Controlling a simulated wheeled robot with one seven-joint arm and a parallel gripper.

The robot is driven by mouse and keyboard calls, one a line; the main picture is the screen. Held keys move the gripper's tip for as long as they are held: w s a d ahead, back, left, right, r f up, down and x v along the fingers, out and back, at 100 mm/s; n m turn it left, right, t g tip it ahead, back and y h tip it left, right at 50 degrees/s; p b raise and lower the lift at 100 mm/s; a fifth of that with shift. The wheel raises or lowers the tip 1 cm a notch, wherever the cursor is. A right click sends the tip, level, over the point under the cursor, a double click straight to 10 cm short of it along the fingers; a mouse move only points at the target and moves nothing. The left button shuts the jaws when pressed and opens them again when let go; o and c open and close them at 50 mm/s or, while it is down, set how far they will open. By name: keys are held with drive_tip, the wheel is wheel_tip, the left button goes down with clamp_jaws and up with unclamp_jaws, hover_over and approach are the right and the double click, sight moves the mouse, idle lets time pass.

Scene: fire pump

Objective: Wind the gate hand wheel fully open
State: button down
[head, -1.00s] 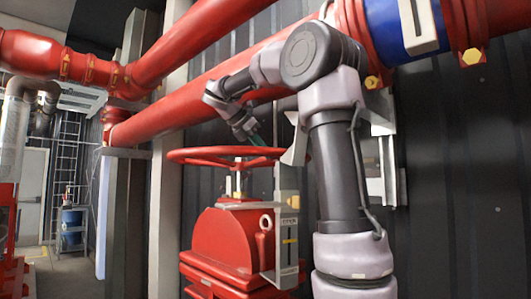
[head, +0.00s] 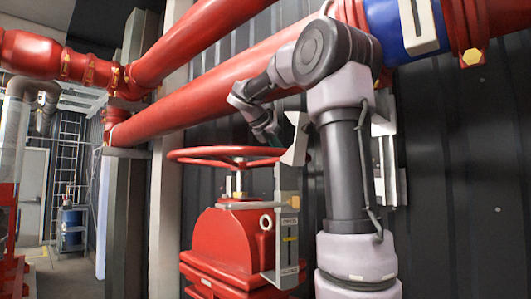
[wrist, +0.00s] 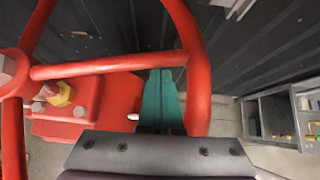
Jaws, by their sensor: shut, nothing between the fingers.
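The red gate hand wheel (head: 215,152) lies flat above the red valve body (head: 232,240) in the head view. In the wrist view its rim (wrist: 197,95) curves down the right side and a spoke (wrist: 110,65) crosses to the hub at the left. My gripper (wrist: 160,88) has teal fingers, shut together and empty. They reach inside the wheel, between the spoke and rim, with the tips partly hidden by the spoke. Contact cannot be told. In the head view the fingers are mostly hidden behind a plate at the wheel's right edge.
A position plate (head: 289,245) marked OPEN stands right of the valve body. A thick red pipe (head: 195,95) runs above the wheel, close to my arm. A dark ribbed wall (head: 460,190) stands behind. Open floor shows at the far left.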

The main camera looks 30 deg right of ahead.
drive_tip(key=w+d, duration=0.6)
drive_tip(key=d, duration=0.3)
drive_tip(key=shift+w+d, duration=0.15)
drive_tip(key=shift+d, duration=0.15)
